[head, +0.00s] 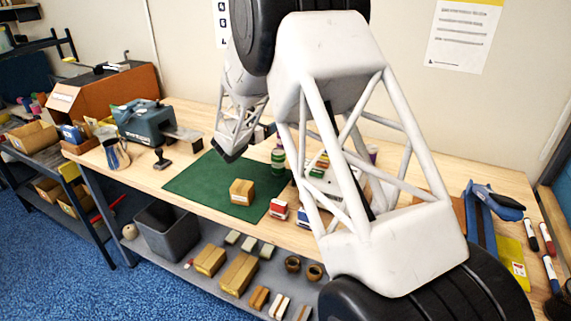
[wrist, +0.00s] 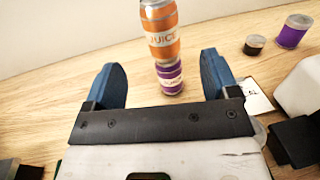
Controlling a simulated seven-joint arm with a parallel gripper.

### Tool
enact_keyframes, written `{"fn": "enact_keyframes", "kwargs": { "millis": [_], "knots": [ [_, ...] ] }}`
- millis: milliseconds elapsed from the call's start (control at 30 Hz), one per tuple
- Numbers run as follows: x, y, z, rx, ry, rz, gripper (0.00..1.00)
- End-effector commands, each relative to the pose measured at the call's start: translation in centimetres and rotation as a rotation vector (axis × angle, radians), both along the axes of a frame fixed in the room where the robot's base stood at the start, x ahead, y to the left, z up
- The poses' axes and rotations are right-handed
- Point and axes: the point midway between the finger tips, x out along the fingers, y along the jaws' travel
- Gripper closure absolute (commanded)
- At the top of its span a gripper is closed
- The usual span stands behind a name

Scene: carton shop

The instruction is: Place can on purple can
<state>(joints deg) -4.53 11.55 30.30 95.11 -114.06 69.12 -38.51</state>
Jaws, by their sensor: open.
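In the wrist view an orange can (wrist: 161,38) labelled JUICE stands on top of a purple can (wrist: 170,76). The stack looks upright, with the orange can resting on the purple one's top. My gripper (wrist: 160,66) is open, its blue fingers to the left and right of the stack in the picture. The fingers are apart from both cans, and nothing is held. The purple can's base shows on the wooden table. In the head view my own arm hides the stack and most of the gripper.
Another purple can (wrist: 293,32) and a short dark can (wrist: 254,45) stand to the right in the wrist view. A white object (wrist: 300,88) is near the right finger. In the head view a small carton (head: 242,192) lies on the green mat (head: 195,185).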

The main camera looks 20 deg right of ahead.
Motion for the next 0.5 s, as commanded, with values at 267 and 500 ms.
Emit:
{"fn": "enact_keyframes", "kwargs": {
  "millis": [267,500],
  "knots": [
    [-2.2,-0.9,1.6,0.07,-0.03,-0.049,0.19],
    [-8.2,-2.6,4.9,0.259,-0.113,-0.182,0.19]
  ]
}}
